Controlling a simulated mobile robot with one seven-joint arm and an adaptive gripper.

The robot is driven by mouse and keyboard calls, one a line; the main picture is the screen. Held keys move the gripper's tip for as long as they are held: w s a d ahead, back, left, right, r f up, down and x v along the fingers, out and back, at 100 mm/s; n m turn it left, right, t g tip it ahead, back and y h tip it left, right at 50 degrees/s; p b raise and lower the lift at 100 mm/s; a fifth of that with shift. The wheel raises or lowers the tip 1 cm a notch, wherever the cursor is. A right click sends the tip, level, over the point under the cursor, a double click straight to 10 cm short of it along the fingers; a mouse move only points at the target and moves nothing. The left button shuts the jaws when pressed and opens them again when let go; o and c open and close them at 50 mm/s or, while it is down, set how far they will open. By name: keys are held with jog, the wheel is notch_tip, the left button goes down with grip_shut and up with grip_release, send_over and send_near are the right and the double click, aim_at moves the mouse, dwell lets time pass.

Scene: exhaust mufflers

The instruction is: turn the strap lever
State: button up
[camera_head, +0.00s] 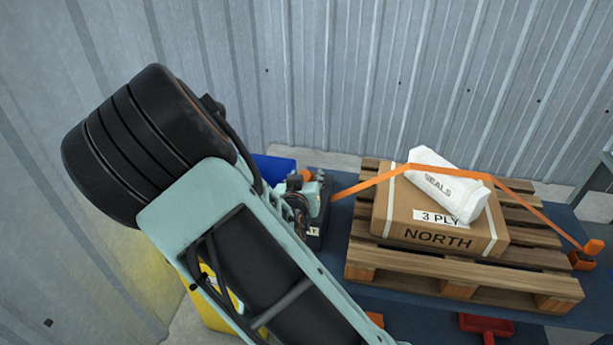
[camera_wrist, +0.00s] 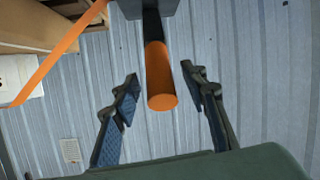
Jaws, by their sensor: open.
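The strap lever (camera_wrist: 161,78) shows in the wrist view as a dark shaft with an orange round grip, its end facing the camera. My gripper (camera_wrist: 160,76) is open, with one blue-padded finger on each side of the orange grip. There are visible gaps on both sides, and I see no contact. In the head view, my arm hides most of the gripper (camera_head: 303,192) and the lever; a small orange piece shows beside it. The orange strap (camera_head: 372,182) runs from there over a carton (camera_head: 400,212) and a white sack (camera_head: 445,186) to an orange fitting (camera_head: 583,260) at right.
The carton, marked NORTH, sits on a wooden pallet (camera_head: 440,264) on a blue surface (camera_head: 400,304). A blue bin (camera_head: 272,168) and a yellow object (camera_head: 212,318) are partly behind my arm. A red object (camera_head: 487,325) lies in front. Corrugated metal walls (camera_head: 330,70) close the back and left.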

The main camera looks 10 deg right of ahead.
jog(key=v, duration=0.6)
jog(key=shift+s, duration=0.25)
jog(key=shift+r, duration=0.2)
